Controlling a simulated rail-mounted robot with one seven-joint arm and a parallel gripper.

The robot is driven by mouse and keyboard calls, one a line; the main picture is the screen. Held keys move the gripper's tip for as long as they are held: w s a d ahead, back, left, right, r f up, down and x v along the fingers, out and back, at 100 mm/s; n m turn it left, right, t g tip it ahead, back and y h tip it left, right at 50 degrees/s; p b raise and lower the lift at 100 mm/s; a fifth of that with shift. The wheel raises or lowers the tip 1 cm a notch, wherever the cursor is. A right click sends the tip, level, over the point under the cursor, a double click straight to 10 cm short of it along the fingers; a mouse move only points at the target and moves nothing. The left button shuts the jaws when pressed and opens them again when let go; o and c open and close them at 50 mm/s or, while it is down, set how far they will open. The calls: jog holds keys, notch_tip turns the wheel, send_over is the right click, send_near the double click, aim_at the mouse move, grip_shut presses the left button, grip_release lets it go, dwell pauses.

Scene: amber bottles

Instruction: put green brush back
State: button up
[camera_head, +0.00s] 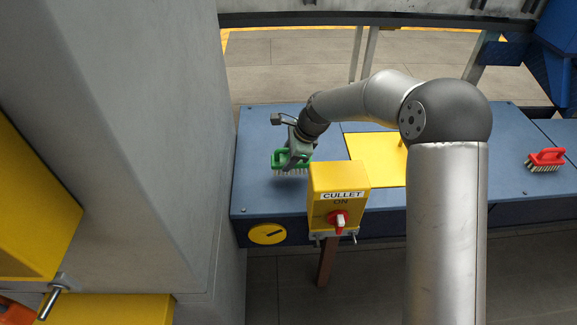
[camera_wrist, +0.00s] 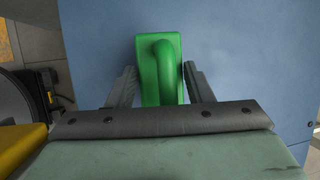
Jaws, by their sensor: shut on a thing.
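The green brush (camera_head: 279,163) is at the left end of the blue table (camera_head: 262,204), bristles down. Its green handle (camera_wrist: 162,62) fills the space between the fingers in the wrist view. My gripper (camera_head: 297,160) is shut on the green brush from above, and in the wrist view the gripper (camera_wrist: 158,84) has one finger on each side of it. Part of the brush is hidden behind my gripper in the head view. I cannot tell whether the bristles touch the table.
A yellow box marked CULLET (camera_head: 340,183) with a red switch stands in front of the table. A yellow panel (camera_head: 377,151) lies mid-table. A red brush (camera_head: 546,158) stands at the far right. A grey column (camera_head: 180,130) rises at the left. Blue tabletop near the brush is clear.

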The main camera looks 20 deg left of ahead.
jog(key=shift+f+b, duration=0.3)
jog(key=shift+f, duration=1.2)
jog(key=shift+f, duration=0.15)
jog(key=o, duration=1)
jog(key=shift+c, duration=0.2)
jog(key=p+v, duration=0.3)
jog(key=v, duration=0.9)
